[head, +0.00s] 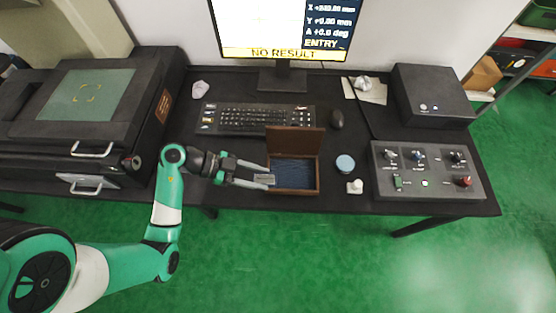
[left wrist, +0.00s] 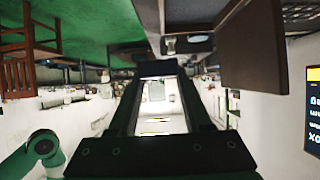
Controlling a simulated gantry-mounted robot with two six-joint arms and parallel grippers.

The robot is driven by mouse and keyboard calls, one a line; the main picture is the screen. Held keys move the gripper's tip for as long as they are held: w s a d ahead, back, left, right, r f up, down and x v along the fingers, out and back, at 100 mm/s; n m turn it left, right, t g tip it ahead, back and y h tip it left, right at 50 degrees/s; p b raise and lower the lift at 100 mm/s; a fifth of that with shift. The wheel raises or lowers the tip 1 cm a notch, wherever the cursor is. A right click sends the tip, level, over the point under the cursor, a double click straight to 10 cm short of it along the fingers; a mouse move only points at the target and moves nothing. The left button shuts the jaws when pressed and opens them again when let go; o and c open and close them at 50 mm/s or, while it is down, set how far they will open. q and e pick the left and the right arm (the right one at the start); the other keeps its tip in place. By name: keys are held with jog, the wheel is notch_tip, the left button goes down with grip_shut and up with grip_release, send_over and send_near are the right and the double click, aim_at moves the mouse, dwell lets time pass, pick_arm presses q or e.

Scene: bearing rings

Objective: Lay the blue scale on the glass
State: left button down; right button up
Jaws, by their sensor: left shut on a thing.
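My left gripper (head: 264,179) is at the left edge of an open wooden box (head: 295,191) with a blue lining. It is shut on a small flat piece, taken as the blue scale, which shows dark blue between the fingertips in the left wrist view (left wrist: 159,68). The fingers hide much of it, and its markings are too small to read. The glass (head: 90,95) is the greenish plate on top of the black machine at the left, well away from the gripper. A yellow bracket mark shows at its middle, and nothing lies on it. My right gripper is not in view.
The box's raised lid (head: 295,141) stands behind its tray. A keyboard (head: 258,118), a mouse (head: 337,119) and a monitor (head: 282,30) are behind. A blue round piece (head: 345,164) and a control panel (head: 428,168) are to the right. The machine's raised front edge borders the glass.

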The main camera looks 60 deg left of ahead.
pick_arm(q)
jog(key=s, duration=0.1)
jog(key=s+r+p, duration=0.1)
jog(key=s, duration=0.1)
jog(key=shift+s+r, duration=0.2)
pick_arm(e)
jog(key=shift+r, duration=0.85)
